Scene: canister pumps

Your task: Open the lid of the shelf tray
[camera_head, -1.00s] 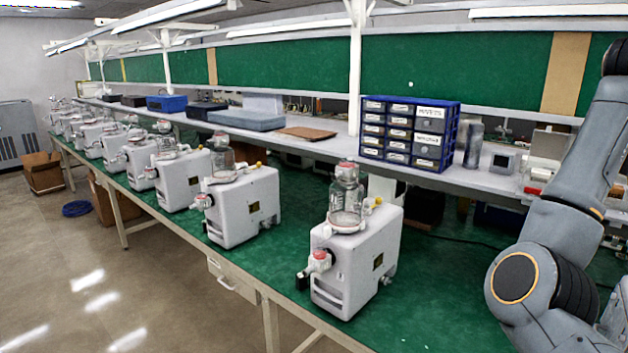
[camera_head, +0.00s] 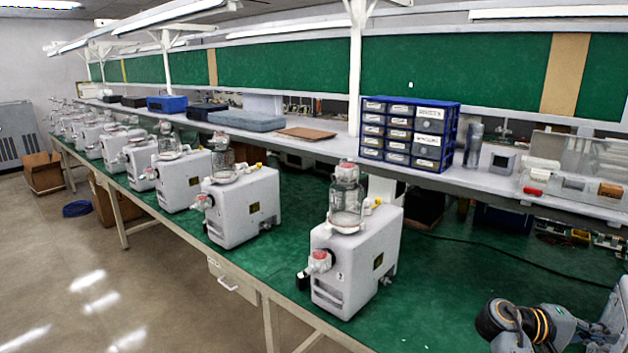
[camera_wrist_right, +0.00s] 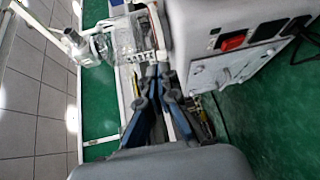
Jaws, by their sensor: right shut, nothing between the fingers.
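The shelf tray (camera_head: 570,190) is a clear, shallow box at the right end of the shelf, with small red, white and brown items inside. A clear panel (camera_head: 600,157), seemingly its lid, stands raised along the back of the tray, so the lid looks open. My right arm (camera_head: 545,325) is low at the bottom right of the head view, well below and apart from the tray. My right gripper (camera_wrist_right: 158,74) shows its blue-and-grey fingers together and empty in the wrist view. My left gripper is not in view.
A white canister pump (camera_head: 355,260) with a glass jar stands on the green bench, left of my right arm. A pump's red switch (camera_wrist_right: 233,42) shows close in the wrist view. A blue drawer cabinet (camera_head: 410,133) and small device (camera_head: 502,160) stand left of the tray.

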